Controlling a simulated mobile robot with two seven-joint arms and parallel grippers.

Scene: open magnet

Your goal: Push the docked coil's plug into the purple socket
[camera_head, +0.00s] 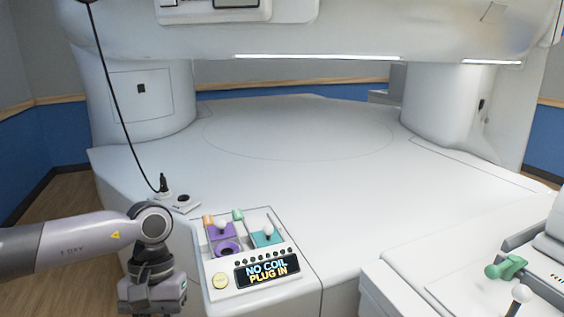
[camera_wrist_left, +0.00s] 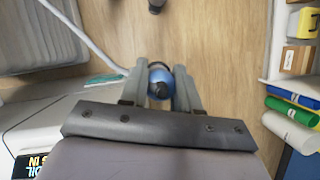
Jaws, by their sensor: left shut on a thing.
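The purple socket (camera_head: 228,249) is a dark-ringed round opening at the front of a purple panel, on the control box at the table's edge. My left gripper (camera_wrist_left: 160,82) is shut on a blue round plug (camera_wrist_left: 161,76) with a dark centre; a pale cable (camera_wrist_left: 85,35) runs towards it from the upper left. In the head view the left gripper's body hangs beside the box, to its left and lower; its fingertips and the plug are hidden there. The box's display (camera_head: 267,271) reads "NO COIL PLUG IN". The coil itself cannot be made out. My right gripper is not in view.
A black hanging cable (camera_head: 126,130) ends at a small dock behind the box. Shelves (camera_wrist_left: 300,95) with coloured rolls stand right in the wrist view. The white table (camera_head: 290,140) is clear.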

